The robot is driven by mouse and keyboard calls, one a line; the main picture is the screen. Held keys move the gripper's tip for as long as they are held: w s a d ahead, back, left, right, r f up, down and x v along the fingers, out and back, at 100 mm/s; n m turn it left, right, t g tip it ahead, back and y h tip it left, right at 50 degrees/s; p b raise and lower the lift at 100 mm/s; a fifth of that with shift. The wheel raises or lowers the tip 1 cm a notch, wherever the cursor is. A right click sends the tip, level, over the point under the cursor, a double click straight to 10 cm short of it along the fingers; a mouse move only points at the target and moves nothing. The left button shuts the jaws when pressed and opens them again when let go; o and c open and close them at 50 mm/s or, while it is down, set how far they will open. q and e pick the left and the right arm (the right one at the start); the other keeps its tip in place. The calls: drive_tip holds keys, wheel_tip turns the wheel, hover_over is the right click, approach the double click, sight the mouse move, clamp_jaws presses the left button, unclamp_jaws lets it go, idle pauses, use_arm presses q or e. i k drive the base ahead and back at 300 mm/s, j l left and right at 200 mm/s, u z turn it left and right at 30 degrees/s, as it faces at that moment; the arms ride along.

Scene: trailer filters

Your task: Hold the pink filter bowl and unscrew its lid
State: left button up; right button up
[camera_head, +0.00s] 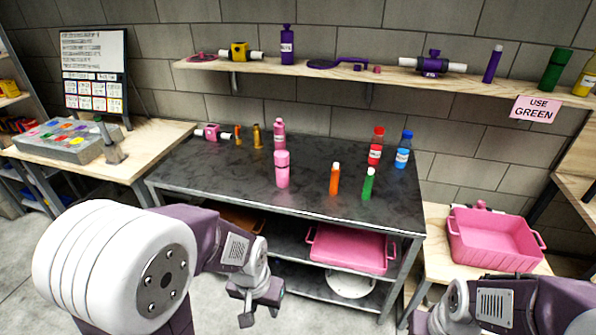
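A pink cylinder with a pink lid (282,169), which looks like the filter bowl, stands upright near the middle of the dark workbench (225,180). A similar pink bottle (279,134) with a pale label stands behind it. My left gripper (260,314) is low in front of the bench, well below and apart from the pink cylinder. Its fingers are spread and nothing shows between them. My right gripper (418,322) is at the bottom edge, partly cut off, so its fingers cannot be made out.
Orange (334,179) and green (368,184) tubes stand right of the bowl, with red (376,147) and blue (403,150) bottles behind. A pink and white housing (211,132) and brass fittings (256,136) are at back left. A pink tub (497,240) sits at right. The bench's front left is clear.

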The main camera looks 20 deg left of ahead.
sight(282, 174)
drive_tip(key=i+j+z, duration=0.1)
drive_tip(key=j, duration=0.25)
drive_tip(key=i+j, duration=0.3)
drive_tip(key=i+j+z, duration=0.15)
drive_tip(key=j, duration=0.3)
drive_tip(key=i+j+z, duration=0.1)
drive_tip(key=j, duration=0.3)
drive_tip(key=i+j+z, duration=0.1)
drive_tip(key=i+j, duration=0.15)
drive_tip(key=j, duration=0.15)
drive_tip(key=i+j, duration=0.15)
drive_tip(key=j, duration=0.25)
drive_tip(key=i+j+z, duration=0.15)
drive_tip(key=j, duration=0.3)
